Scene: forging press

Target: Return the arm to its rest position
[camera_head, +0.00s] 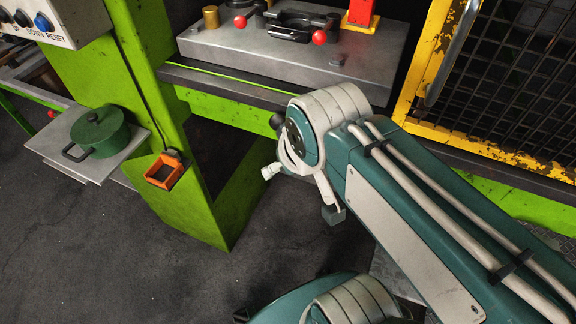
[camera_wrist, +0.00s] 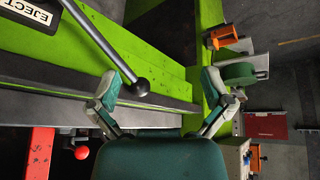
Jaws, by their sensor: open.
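My arm, teal and grey, reaches in from the lower right of the head view, bent at a joint in front of the green press frame (camera_head: 205,195). In the wrist view my gripper (camera_wrist: 161,80) is open, with its two fingers spread wide and nothing between them in its grasp. A lever with a black ball knob (camera_wrist: 141,87) shows between the fingers, close to the left fingertip; I cannot tell whether they touch. In the head view the gripper's fingers cannot be made out clearly behind the arm.
The press bed (camera_head: 250,52) carries red-knobbed fittings. A yellow-framed mesh guard (camera_head: 425,65) stands at the right. A green pot (camera_head: 100,131) sits on a side shelf (camera_head: 60,150), beside an orange holder (camera_head: 166,171). The dark floor (camera_head: 120,270) at lower left is clear.

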